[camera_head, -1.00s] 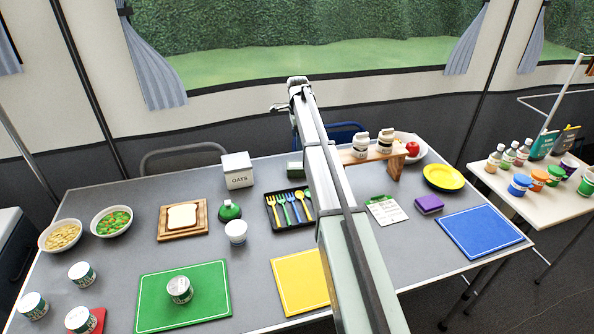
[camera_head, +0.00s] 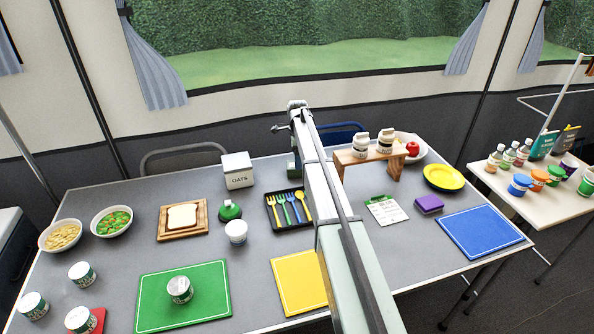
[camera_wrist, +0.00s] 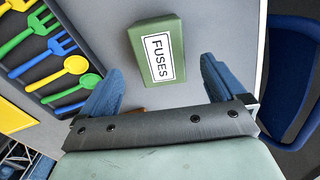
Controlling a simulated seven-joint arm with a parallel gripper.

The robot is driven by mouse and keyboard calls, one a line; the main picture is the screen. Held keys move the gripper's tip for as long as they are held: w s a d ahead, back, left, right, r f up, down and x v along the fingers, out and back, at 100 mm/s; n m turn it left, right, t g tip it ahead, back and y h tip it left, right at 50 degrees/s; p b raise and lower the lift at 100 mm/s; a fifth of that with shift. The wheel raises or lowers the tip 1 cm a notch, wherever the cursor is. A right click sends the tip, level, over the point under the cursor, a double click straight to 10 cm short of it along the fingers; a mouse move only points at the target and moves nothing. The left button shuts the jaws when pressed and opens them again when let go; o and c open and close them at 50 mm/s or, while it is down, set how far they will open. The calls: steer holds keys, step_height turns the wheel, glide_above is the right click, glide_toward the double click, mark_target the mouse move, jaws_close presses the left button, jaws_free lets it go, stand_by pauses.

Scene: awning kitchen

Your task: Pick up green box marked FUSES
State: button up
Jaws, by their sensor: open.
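The green box marked FUSES (camera_wrist: 157,50) lies on the grey table in the wrist view, its white label facing the camera. In the head view only a sliver of the box (camera_head: 291,168) shows at the left edge of my arm, behind the cutlery tray. My gripper (camera_wrist: 160,72) is open, its two blue fingers spread wide. The box appears in line with the gap between the fingers, beyond the fingertips, and nothing is held. In the head view the fingers are hidden by my arm.
The black cutlery tray (camera_wrist: 27,75) with coloured utensils is close beside the box. A white OATS box (camera_head: 237,171) stands left of it, and a wooden shelf (camera_head: 349,160) with two jars stands right. A blue chair (camera_wrist: 296,80) is past the table edge.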

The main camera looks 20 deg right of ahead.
steer(key=shift+a+f, duration=0.1)
steer(key=shift+f, duration=2.4)
steer(key=c, duration=1.1)
steer(key=shift+r, duration=0.15)
